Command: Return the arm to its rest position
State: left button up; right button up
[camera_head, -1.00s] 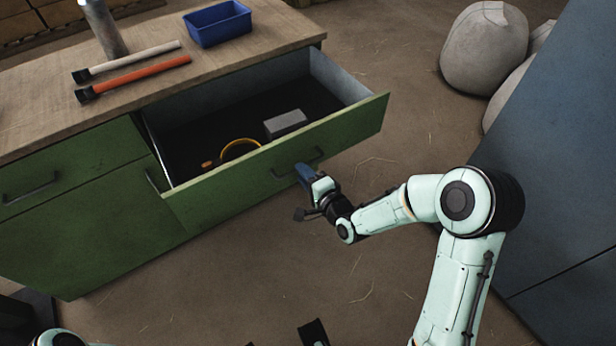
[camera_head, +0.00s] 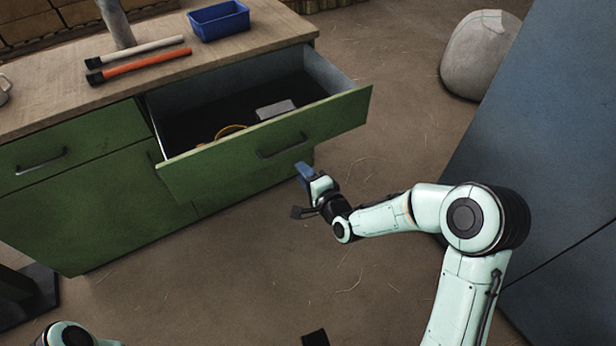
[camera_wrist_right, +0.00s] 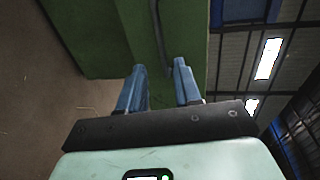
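My right gripper (camera_head: 303,170) has blue fingers and sits just in front of the pulled-out green drawer (camera_head: 225,165), below and right of its dark handle (camera_head: 282,146). In the right wrist view the two fingers of my right gripper (camera_wrist_right: 159,66) are spread apart with nothing between them. The handle (camera_wrist_right: 160,38) shows beyond the fingertips, apart from them. My right arm (camera_head: 385,217) reaches in from the lower right, bent at the elbow.
The open drawer holds a grey block (camera_head: 275,109) and a yellow ring (camera_head: 230,130). On the wooden worktop (camera_head: 60,95) are a blue bin (camera_head: 219,22) and two hammer-like tools. A large blue-grey surface (camera_head: 545,150) stands close on the right. The floor between is clear.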

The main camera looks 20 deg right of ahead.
pick_arm(q)
jog(key=shift+s, duration=0.2)
pick_arm(e)
jog(key=shift+s, duration=0.15)
dwell(0.3)
jog(key=s+a+f+n+g+y+p, duration=0.1)
jog(key=s+a+f+n+g+p, duration=0.2)
jog(key=s+f, duration=0.45)
jog(key=s+a+f+n+g+p, duration=0.2)
jog(key=s+f+n+g+p, duration=0.1)
jog(key=s+f+g+p, duration=0.4)
pick_arm(q)
notch_tip(320, 180, up, 13)
jog(key=p, duration=0.3)
jog(key=shift+w+f+g+p, duration=0.15)
jog(key=shift+g+p, duration=0.15)
jog(key=shift+g, duration=0.1)
pick_arm(e)
jog(key=s+a+f+n+g, duration=0.1)
jog(key=s+n+g, duration=0.1)
jog(key=s, duration=0.5)
jog(key=s+a+f+n+g, duration=0.2)
jog(key=s, duration=0.5)
jog(key=s+a+f+n+g+y, duration=0.1)
jog(key=s+f+n+g, duration=0.1)
jog(key=s, duration=0.5)
jog(key=shift+a+f+n+g, duration=0.2)
jog(key=shift+n+g, duration=0.1)
jog(key=shift+n, duration=0.1)
